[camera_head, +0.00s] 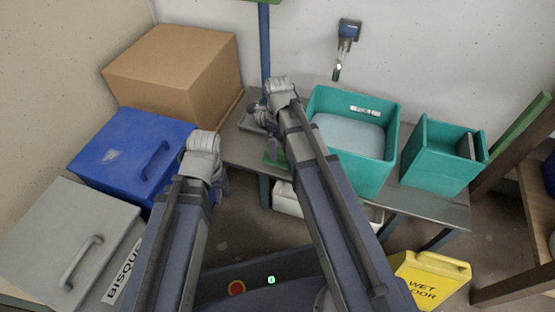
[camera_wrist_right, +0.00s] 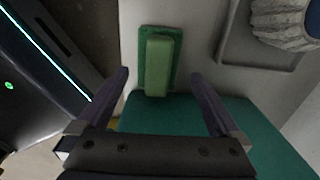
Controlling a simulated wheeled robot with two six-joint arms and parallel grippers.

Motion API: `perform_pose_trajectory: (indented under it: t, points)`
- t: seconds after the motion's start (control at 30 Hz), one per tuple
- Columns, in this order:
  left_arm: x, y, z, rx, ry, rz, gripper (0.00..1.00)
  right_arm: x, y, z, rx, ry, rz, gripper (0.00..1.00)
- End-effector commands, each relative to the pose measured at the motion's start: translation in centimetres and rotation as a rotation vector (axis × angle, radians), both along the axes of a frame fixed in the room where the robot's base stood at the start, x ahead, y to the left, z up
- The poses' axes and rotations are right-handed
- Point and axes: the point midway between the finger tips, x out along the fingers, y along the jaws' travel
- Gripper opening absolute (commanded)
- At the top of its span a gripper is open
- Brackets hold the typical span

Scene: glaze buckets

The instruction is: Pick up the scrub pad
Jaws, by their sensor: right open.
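The scrub pad (camera_wrist_right: 163,65), a green block on a wider, darker green base, lies on the grey bench in the right wrist view. In the head view a green part of it (camera_head: 270,160) shows beside my right gripper (camera_head: 273,148), which partly hides it. My right gripper, also seen in the right wrist view (camera_wrist_right: 160,75), is open, and the pad appears between its fingertips, with nothing held. My left gripper (camera_head: 217,188) hangs at the left near the blue box, its fingers mostly hidden by its own wrist.
A teal bucket (camera_head: 378,170) with pale liquid stands just right of my right arm. A smaller teal bucket (camera_head: 432,180) is further right on the bench (camera_head: 415,206). A grey tray (camera_wrist_right: 256,57) holding a pale, ridged round thing (camera_wrist_right: 285,22) lies near the pad. A blue post (camera_head: 264,45) rises behind.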

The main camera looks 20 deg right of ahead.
Motion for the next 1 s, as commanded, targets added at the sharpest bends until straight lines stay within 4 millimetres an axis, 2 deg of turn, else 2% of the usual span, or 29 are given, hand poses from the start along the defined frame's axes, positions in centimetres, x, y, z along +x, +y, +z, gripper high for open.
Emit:
perform_pose_trajectory:
  t: [0.27, 0.6, 0.7, 0.97, 1.0]
  points:
    - [0.0, 0.0, -0.8, 0.0, -0.001, 0.0, 0.3, 0.0, 0.1, -0.8, 0.0, 0.0, 0.001, 1.0]
    - [0.1, 0.0, -4.8, -0.001, -0.003, 0.0, 0.3, -0.2, 0.3, -4.8, 0.0, 0.0, 0.001, 1.0]
    - [0.1, 0.0, -5.5, -0.001, -0.003, 0.0, 0.3, -0.2, 0.3, -5.5, 0.0, 0.0, 0.001, 1.0]
    - [0.1, 0.0, -5.3, -0.001, -0.003, 0.0, 0.3, -0.2, 0.3, -5.3, 0.0, 0.0, 0.001, 1.0]
    - [0.1, 0.0, -5.3, -0.001, -0.003, 0.0, 0.3, -0.2, 0.2, -5.3, 0.0, 0.0, 0.001, 0.97]
